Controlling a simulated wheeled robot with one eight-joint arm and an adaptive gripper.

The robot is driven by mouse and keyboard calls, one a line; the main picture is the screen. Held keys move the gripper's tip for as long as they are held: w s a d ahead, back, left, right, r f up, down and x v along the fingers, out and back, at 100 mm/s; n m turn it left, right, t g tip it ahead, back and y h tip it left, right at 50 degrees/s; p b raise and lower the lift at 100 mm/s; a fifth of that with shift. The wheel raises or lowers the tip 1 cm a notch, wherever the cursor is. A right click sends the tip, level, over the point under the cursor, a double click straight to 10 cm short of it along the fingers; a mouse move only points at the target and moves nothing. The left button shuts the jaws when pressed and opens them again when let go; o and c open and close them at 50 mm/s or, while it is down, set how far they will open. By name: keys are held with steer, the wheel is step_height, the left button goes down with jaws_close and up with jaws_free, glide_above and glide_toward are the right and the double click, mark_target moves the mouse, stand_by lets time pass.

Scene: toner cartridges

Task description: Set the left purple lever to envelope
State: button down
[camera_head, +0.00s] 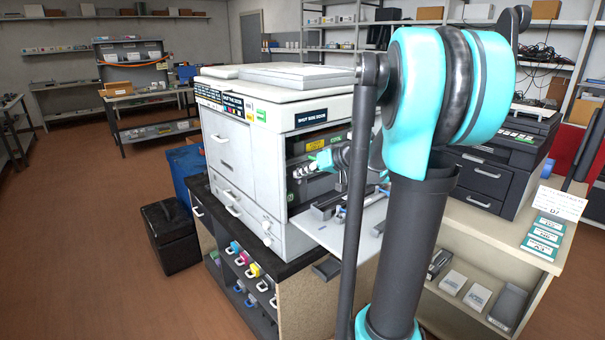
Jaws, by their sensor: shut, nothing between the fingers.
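The white printer (258,125) stands on a dark-topped cabinet, with its side door (350,229) folded down and a dark inner bay (302,146) exposed. My gripper (308,167) is small in the view, reaching from the right into this bay, and is shut with nothing in it. Its fingertips point left, close to the bay's inner parts; I cannot tell whether they touch anything. The left purple lever cannot be made out; it is too small or hidden by my gripper and arm.
My arm's upright link covers the right middle of the view. Coloured cartridges (254,269) sit in the cabinet's shelf below. A black printer (494,165) stands on a counter at right. A black bin (170,236) and blue bin (186,175) stand at left; the floor there is open.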

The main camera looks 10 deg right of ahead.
steer(key=shift+s+a+f+n+t+h, duration=0.3)
steer(key=shift+a+n+t+h, duration=0.2)
steer(key=shift+n+h, duration=0.3)
steer(key=shift+s+a+f+n+h, duration=0.2)
steer(key=shift+a+f+n+h, duration=0.15)
steer(key=shift+h, duration=0.15)
stand_by(0.4)
steer(key=shift+d, duration=0.1)
steer(key=shift+w+d+f, duration=0.3)
steer(key=shift+w+d, duration=0.1)
steer(key=shift+d, duration=0.15)
stand_by(0.4)
